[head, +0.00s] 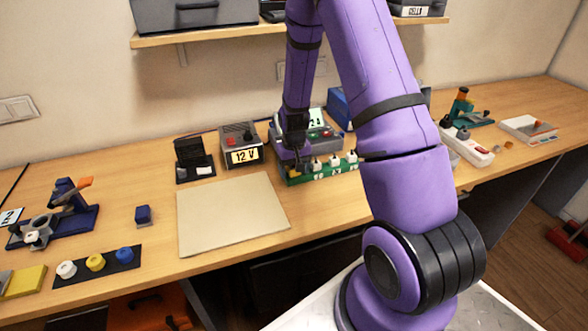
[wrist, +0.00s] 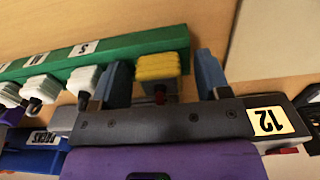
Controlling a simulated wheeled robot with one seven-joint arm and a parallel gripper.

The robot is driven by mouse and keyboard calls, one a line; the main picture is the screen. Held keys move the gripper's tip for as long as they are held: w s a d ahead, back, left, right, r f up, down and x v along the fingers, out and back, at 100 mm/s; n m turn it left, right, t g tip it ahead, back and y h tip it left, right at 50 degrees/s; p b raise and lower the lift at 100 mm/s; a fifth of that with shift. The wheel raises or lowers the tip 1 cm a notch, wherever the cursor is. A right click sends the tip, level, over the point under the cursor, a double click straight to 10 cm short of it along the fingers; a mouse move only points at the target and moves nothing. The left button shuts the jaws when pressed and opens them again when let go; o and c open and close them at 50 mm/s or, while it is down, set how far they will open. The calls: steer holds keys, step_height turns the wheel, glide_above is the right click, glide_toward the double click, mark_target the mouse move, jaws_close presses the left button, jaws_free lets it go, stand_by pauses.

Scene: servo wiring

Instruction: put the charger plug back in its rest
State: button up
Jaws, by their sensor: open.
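A green rest strip (head: 322,176) with letter labels stands on the desk below my arm and crosses the upper left of the wrist view (wrist: 120,43). Several white plugs (wrist: 84,80) sit along it. A ribbed yellow plug (wrist: 158,66) with a dark red tip is at the strip's end and appears seated there. My gripper (wrist: 162,58) is open, with one blue finger on each side of the yellow plug. Visible gaps separate the fingers from it. In the head view, my arm and gripper mostly hide the yellow plug and fingers.
The 12 V box (head: 240,147) stands left of the strip, beside a black stand (head: 193,158). A bare beige board (head: 232,215) lies in front. A white power strip (head: 466,146) is on the right. A dark tray (head: 97,268) holds white, yellow and blue knobs.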

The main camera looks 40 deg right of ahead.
mark_target(294, 167)
step_height(294, 167, up, 11)
stand_by(0.5)
steer(key=shift+f, duration=0.1)
stand_by(0.3)
